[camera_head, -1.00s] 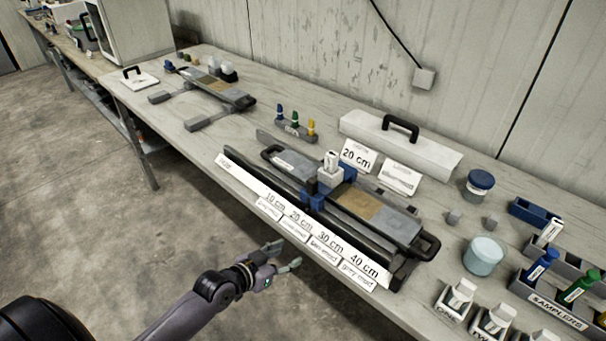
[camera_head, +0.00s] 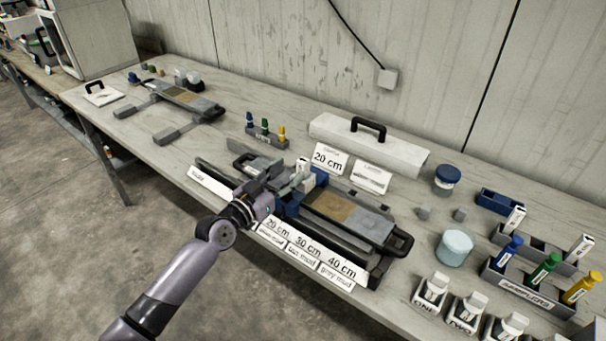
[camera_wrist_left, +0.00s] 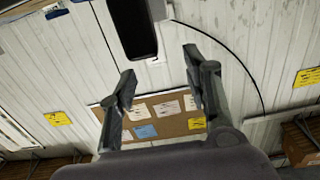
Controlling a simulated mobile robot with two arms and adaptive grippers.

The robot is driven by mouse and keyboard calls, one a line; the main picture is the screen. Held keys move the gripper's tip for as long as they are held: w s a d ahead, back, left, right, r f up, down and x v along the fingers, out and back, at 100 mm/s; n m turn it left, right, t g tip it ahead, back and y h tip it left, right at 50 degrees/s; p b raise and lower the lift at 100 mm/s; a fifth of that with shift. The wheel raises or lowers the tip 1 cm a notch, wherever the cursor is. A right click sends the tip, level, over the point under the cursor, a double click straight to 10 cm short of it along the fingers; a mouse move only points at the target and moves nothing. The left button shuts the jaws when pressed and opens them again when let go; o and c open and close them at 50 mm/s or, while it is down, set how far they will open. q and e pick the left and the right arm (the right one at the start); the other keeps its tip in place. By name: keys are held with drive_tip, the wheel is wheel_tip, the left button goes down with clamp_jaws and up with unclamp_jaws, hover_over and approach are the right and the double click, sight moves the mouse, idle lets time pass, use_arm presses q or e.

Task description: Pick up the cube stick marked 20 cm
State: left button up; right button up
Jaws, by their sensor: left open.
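In the head view, a small white stick (camera_head: 303,164) stands upright on the core tray, beside a blue clamp block (camera_head: 320,177). Its lower part is hidden by my gripper, and I cannot read a mark on it. A card reading 20 cm (camera_head: 327,158) stands behind it. My left gripper (camera_head: 284,182) is open over the left part of the tray, its fingers close to the stick; I cannot tell if they touch it. In the left wrist view, the open fingers (camera_wrist_left: 160,90) are apart with nothing visible between them. My right gripper is not in view.
The core tray (camera_head: 372,222) has a front ruler with length labels (camera_head: 307,247). A white case (camera_head: 350,142) stands behind. Jars (camera_head: 455,247) and a samplers rack (camera_head: 525,290) are at the right. A second tray (camera_head: 180,95) lies far left.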

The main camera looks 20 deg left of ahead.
sight(300, 165)
use_arm(q)
drive_tip(key=x, duration=0.4)
drive_tip(key=p+x, duration=0.1)
drive_tip(key=x, duration=0.1)
drive_tip(key=shift+w+d, duration=0.25)
drive_tip(key=shift+d, duration=0.1)
drive_tip(key=shift+s+a, duration=0.1)
drive_tip(key=shift+c, duration=0.6)
clamp_jaws()
